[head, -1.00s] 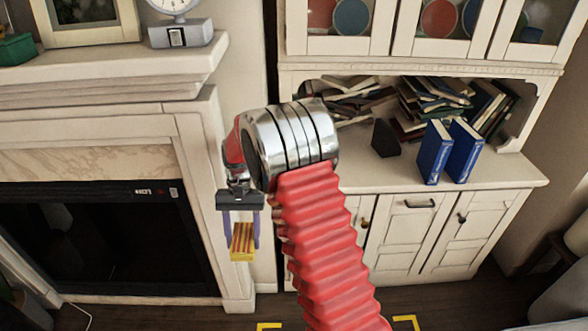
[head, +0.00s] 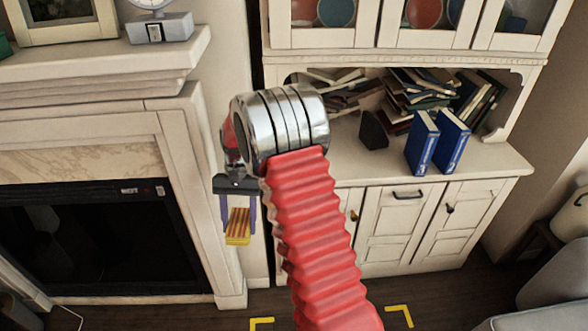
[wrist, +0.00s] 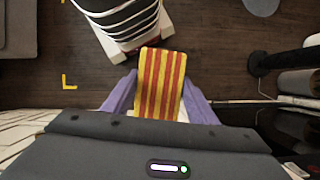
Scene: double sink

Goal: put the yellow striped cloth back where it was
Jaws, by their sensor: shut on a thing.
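The yellow cloth with red stripes (head: 238,226) hangs between the two purple fingers of my gripper (head: 238,212), in front of the fireplace's right side and left of the cabinet. In the wrist view the cloth (wrist: 160,82) sits between the fingertips of my gripper (wrist: 160,90), which is shut on it. The cloth is in the air above the dark wood floor. Its upper end is partly hidden by the gripper body.
A fireplace (head: 90,235) with a mantel (head: 100,65) stands at left; a scale (head: 158,27) is on the mantel. A white cabinet (head: 400,225) at right bears two upright blue books (head: 437,143) and heaped books. Yellow corner marks (head: 400,312) lie on the floor.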

